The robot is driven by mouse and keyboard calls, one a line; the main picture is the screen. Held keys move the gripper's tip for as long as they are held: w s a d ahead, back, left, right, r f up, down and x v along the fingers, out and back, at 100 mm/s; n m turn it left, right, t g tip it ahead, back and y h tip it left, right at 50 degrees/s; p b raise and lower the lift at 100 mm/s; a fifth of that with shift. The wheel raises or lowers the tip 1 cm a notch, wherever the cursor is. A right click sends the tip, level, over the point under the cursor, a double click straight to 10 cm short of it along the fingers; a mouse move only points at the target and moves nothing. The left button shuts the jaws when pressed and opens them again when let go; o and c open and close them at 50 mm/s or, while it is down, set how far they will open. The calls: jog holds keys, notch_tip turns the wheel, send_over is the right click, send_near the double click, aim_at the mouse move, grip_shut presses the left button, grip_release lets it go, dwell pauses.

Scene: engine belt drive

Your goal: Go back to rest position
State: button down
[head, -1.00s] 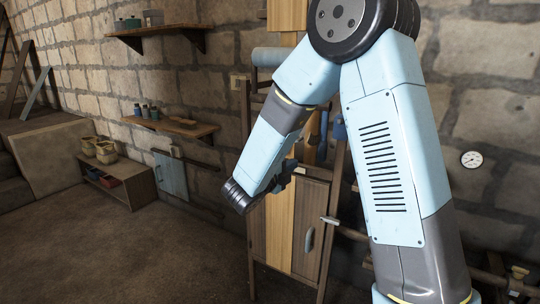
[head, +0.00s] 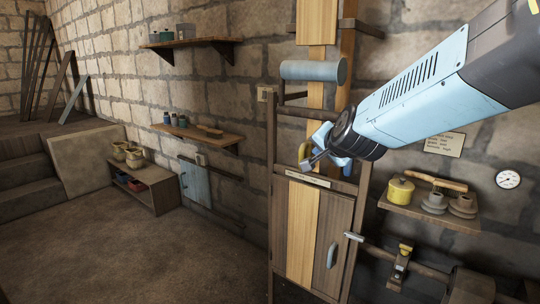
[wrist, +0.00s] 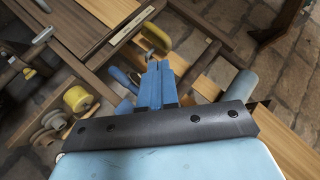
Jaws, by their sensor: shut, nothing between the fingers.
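My gripper (head: 313,161) is in front of the upper part of the wooden cabinet frame, at the end of my light blue arm, which reaches in from the upper right. In the wrist view its blue fingers (wrist: 158,66) are together with nothing between them. A yellow curved part (head: 304,152) shows right by the fingertips. In the wrist view this yellow part (wrist: 156,39) lies just beyond them, and I cannot tell whether they touch. The belt (head: 322,92), a tan vertical strip, runs below a light blue roller (head: 313,71). The gripper covers part of the frame behind it.
The cabinet (head: 337,236) has a grey handle. A gauge (head: 508,179) hangs on the stone wall. Two shelves and a low bench (head: 158,196) stand left. The floor (head: 130,260) at front left is clear.

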jog(key=s+d+f+n+g+h, duration=0.1)
jog(key=s+d+n+g, duration=0.2)
jog(key=s, duration=0.8)
jog(key=s+d+f+n+g+h, duration=0.1)
jog(key=s+d+n+g, duration=0.2)
jog(key=s, duration=0.9)
jog(key=d+n, duration=0.2)
jog(key=d, duration=0.2)
jog(key=shift+d+f+g, duration=0.35)
jog(key=shift+d+g, duration=0.05)
